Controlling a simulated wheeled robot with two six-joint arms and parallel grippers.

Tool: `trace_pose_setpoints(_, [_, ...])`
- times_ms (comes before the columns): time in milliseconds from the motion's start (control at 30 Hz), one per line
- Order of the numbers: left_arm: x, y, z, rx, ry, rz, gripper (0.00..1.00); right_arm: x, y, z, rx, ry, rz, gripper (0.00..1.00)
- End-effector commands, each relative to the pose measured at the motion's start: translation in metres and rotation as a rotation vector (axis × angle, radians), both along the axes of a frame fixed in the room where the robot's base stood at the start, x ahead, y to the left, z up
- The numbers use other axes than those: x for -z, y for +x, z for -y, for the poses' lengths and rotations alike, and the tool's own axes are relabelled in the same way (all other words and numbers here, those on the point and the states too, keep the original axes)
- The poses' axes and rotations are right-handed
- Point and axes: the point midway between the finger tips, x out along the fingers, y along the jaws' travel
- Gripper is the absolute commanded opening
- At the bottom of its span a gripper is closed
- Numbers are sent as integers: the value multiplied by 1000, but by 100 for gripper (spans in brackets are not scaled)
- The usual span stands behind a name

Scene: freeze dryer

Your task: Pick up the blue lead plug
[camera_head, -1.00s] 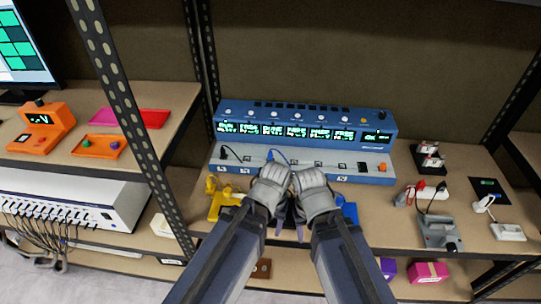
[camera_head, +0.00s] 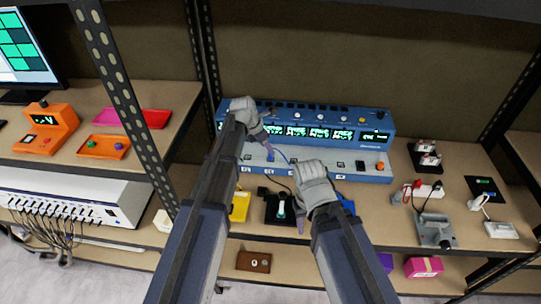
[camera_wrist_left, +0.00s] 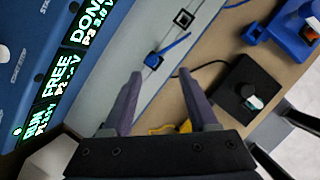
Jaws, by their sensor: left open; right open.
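The blue lead plug (camera_wrist_left: 153,60) sits at a socket on the light grey front panel of the blue instrument, its blue lead running off to the upper right in the left wrist view. In the head view the plug (camera_head: 270,155) is small, just beyond my left fingertips. My left gripper (camera_wrist_left: 160,80) is open, its two purple fingers pointing at the plug with the plug just past the gap between the tips. I cannot tell whether they touch. In the head view my left gripper (camera_head: 265,140) is above the panel. My right gripper (camera_head: 300,222) hangs open and empty, pointing down.
A black holder with a pale-topped item (camera_head: 280,208) stands between my arms. A yellow stand (camera_head: 239,207) and a blue stand (camera_head: 346,204) flank it. An orange button (camera_head: 380,167) is at the panel's right. A grey device (camera_head: 435,230) stands further right.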

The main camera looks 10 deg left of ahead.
Motion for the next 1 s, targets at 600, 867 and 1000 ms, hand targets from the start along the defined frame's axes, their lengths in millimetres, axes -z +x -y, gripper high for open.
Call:
trace_pose_setpoints(600, [25, 14, 3, -61, -23, -9, 59, 26, 0, 0, 0, 0, 0, 50])
trace_pose_setpoints(867, [29, 16, 4, -61, -23, -9, 59, 30, 0, 0, 0, 0, 0, 50])
trace_pose_setpoints(1000, [44, 22, 6, -60, -22, -8, 59, 45, 0, 0, 0, 0, 0, 50])
